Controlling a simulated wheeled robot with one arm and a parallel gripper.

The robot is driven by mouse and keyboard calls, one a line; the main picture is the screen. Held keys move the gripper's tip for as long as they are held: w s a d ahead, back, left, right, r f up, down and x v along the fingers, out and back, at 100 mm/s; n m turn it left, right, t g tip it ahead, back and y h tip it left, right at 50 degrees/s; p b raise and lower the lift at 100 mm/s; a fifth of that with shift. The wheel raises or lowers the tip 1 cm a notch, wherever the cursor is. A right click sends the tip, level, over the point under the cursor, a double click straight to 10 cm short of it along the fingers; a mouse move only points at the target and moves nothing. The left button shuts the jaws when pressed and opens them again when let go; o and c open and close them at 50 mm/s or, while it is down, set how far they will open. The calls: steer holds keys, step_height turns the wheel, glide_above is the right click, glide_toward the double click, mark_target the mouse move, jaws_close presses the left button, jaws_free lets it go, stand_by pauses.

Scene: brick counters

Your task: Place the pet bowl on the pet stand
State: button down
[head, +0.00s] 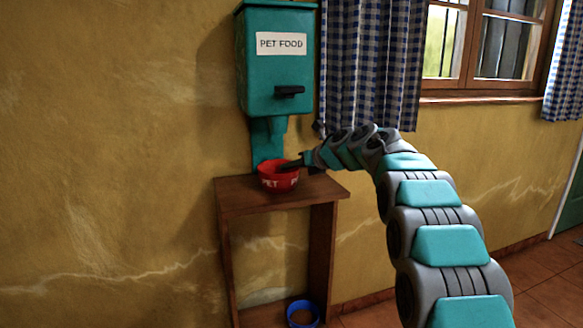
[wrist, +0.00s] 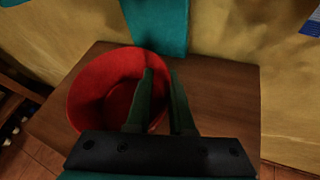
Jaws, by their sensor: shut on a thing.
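The red pet bowl (head: 277,182) is on or just above the top of the wooden pet stand (head: 235,197), below the pet food dispenser; I cannot tell whether it touches the wood. It is upright and looks empty in the wrist view (wrist: 85,95). My gripper (head: 292,164) reaches in from the right and is shut on the bowl's right rim. In the wrist view my gripper (wrist: 160,78) has one finger inside the bowl and one outside. The stand's top (wrist: 225,95) also shows there around the bowl.
The teal pet food dispenser (head: 272,75) hangs on the wall right above the bowl, with its chute behind it. A blue bowl (head: 303,314) with brown contents stands on the stand's lower level. A checked curtain (head: 370,65) hangs to the right. The stand top right of the bowl is clear.

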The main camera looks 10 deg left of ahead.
steer(key=shift+f, duration=0.1)
steer(key=c, duration=0.8)
jaws_free()
steer(key=shift+r, duration=0.2)
steer(key=b+v, duration=0.1)
steer(key=v, duration=1.1)
steer(key=shift+r, duration=0.1)
